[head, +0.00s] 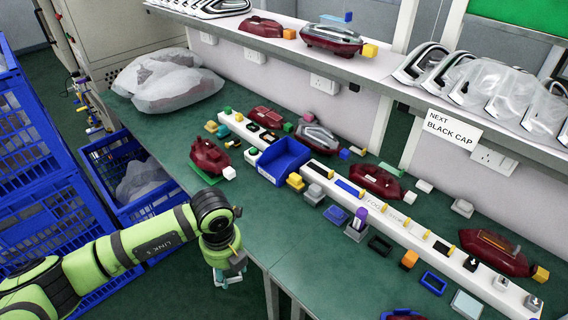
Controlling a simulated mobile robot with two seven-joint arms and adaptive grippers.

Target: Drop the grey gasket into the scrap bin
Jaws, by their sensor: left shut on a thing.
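My left gripper (227,275) hangs fingers down in front of the bench's front edge, over the floor. It is shut on a small piece at its fingertips, mostly hidden by the fingers; it looks like the grey gasket, but its shape is not clear. A small open blue bin (284,160) with a pale label stands on the bench, behind and right of the gripper. A larger blue crate (148,205) with a clear bag in it stands on the floor, left of the gripper. I cannot read which one is the scrap bin. My right gripper is not in view.
The green bench (245,225) carries a long white strip (405,232) with small parts, several red lamps, coloured blocks and a plastic bag (165,80). A shelf (280,47) runs above the back. Stacked blue crates (40,180) stand at left. The bench's near left part is bare.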

